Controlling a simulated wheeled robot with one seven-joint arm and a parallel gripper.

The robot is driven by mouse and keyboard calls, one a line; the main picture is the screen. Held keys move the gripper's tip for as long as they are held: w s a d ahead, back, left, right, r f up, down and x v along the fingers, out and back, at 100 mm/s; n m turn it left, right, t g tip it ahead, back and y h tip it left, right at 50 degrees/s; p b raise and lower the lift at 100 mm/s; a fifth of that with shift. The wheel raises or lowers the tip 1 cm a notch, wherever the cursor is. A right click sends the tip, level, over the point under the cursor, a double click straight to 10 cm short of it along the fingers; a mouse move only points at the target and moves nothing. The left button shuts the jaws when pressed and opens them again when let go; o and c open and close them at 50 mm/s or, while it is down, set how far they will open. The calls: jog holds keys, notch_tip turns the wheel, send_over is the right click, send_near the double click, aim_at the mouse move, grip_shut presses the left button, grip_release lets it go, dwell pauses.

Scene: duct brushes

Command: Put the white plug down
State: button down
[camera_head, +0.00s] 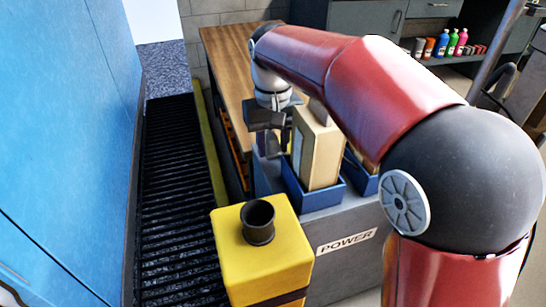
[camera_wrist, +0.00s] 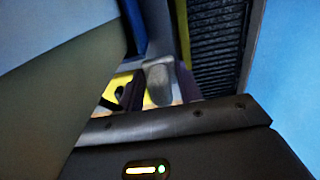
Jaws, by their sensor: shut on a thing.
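In the wrist view a pale grey-white rounded piece, which looks like the white plug (camera_wrist: 158,82), sits between the fingers. My gripper is shut on it. In the head view the plug cannot be made out clearly behind the fingers and wrist. Whether it touches anything below cannot be told.
A tan block (camera_head: 318,158) stands in a blue tray (camera_head: 322,200) on the grey POWER cabinet (camera_head: 352,222), close beside my gripper. A yellow post (camera_head: 262,268) with a black cup (camera_head: 258,222) is nearer. The wooden bench (camera_head: 228,62) lies behind; a blue panel (camera_head: 65,130) bounds the left.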

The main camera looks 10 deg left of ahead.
aim_at(273, 157)
jog(key=shift+f, duration=1.95)
jog(key=c, duration=0.9)
grip_release()
jog(key=shift+f, duration=0.1)
jog(key=shift+c, duration=0.2)
